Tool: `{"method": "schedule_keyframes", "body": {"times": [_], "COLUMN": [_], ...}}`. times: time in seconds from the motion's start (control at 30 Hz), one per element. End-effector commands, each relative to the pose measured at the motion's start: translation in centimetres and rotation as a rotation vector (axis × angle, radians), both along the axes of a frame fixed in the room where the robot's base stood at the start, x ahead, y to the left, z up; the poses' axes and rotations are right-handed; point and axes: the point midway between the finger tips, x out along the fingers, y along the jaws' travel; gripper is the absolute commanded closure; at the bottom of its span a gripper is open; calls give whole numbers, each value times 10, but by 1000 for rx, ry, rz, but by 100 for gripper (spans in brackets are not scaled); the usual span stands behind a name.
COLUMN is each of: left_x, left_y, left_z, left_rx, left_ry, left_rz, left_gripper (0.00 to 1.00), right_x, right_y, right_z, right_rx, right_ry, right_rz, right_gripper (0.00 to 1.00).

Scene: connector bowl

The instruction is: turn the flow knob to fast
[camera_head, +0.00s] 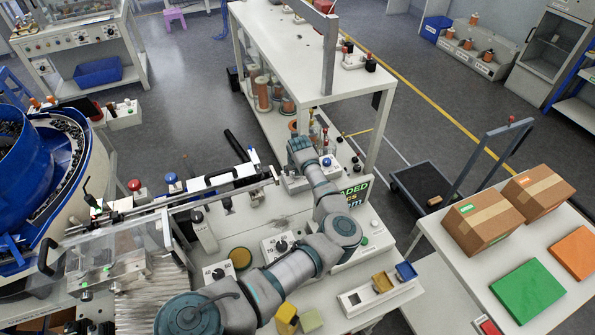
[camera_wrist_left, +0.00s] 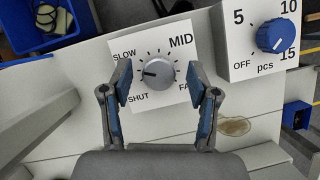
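The flow knob (camera_wrist_left: 158,73) is a round grey knob on a white dial plate (camera_wrist_left: 130,55), seen in the left wrist view. SLOW is at upper left, MID at upper right and SHUT at lower left; FAST at lower right is partly covered by a finger. My left gripper (camera_wrist_left: 157,82) is open, one blue-padded finger on each side of the knob, with visible gaps. In the head view my left arm reaches over the bench; its fingertips and this knob are hard to make out. My right gripper is not in view.
A box with a blue knob (camera_wrist_left: 270,37), marked OFF, 5, 10, 15 pcs, stands close right of the dial. A blue bin (camera_wrist_left: 78,8) is at upper left.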

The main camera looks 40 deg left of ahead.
Motion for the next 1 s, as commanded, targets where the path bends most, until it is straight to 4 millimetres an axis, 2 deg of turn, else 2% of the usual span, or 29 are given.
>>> {"method": "schedule_keyframes", "body": {"times": [0.13, 0.23, 0.5, 0.7, 1.0], "left_x": [-1, -4, -19, -27, -30], "left_y": [-1, -5, -22, -30, -33], "left_z": [3, 14, 69, 99, 109], "left_rx": [0, -1, -1, 0, -1], "left_ry": [1, 1, -1, 0, 2], "left_rz": [0, 0, -1, -1, 0], "left_gripper": [40, 40, 40, 40, 40], "right_x": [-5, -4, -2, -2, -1], "right_y": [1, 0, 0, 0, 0], "right_z": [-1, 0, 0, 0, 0], "right_rx": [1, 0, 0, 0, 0], "right_ry": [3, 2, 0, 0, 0], "right_rz": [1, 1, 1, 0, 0], "right_gripper": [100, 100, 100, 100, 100]}}
